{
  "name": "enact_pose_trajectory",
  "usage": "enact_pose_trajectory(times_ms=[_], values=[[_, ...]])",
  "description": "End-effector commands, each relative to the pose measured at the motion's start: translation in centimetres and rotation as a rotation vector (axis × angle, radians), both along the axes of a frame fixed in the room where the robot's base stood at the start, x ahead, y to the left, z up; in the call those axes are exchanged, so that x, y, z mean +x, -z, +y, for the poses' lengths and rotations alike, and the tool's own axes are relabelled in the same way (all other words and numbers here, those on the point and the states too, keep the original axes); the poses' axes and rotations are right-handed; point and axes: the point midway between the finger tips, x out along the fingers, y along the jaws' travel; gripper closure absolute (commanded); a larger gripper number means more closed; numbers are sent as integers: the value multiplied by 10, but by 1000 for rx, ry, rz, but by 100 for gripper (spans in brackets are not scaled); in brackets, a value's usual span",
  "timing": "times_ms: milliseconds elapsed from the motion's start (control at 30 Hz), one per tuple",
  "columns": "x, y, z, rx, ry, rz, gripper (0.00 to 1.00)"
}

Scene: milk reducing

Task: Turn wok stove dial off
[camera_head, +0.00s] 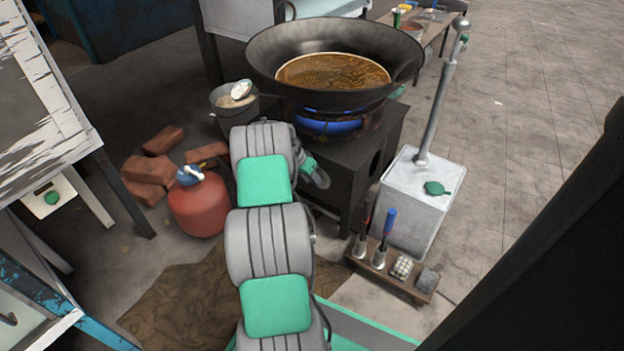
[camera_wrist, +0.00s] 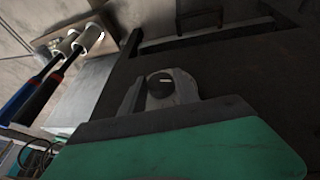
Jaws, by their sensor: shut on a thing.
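A big dark wok (camera_head: 265,62) of brown liquid sits on the dark box-shaped wok stove (camera_head: 345,165). A blue flame (camera_head: 328,127) burns under the wok. In the wrist view, the small round dark dial (camera_wrist: 161,85) sits on the stove's front face. My gripper (camera_wrist: 160,92) is shut on the dial, with a grey finger on each side of it. In the head view, my arm covers the dial and most of my gripper. Which way the dial is turned is hard to tell.
A red gas bottle (camera_head: 198,205) and bricks (camera_head: 152,170) lie left of my arm. A silver container (camera_head: 415,200) stands right of the stove. A wooden rack (camera_head: 390,277) with tools is in front of it. Open floor lies to the right.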

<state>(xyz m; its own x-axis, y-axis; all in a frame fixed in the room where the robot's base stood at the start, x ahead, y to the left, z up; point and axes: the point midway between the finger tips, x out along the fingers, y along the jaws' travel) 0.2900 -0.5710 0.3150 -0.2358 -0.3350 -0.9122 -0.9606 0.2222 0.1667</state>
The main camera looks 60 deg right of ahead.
Motion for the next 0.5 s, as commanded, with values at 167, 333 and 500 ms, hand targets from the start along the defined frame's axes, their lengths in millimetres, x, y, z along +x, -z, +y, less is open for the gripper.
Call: enact_pose_trajectory(times_ms=[167, 333, 500], values=[[-6, -2, 1, -13, 8, -89, 100], [-8, -2, 1, -34, 9, -222, 100], [-11, 0, 1, -58, 11, -380, 100]])
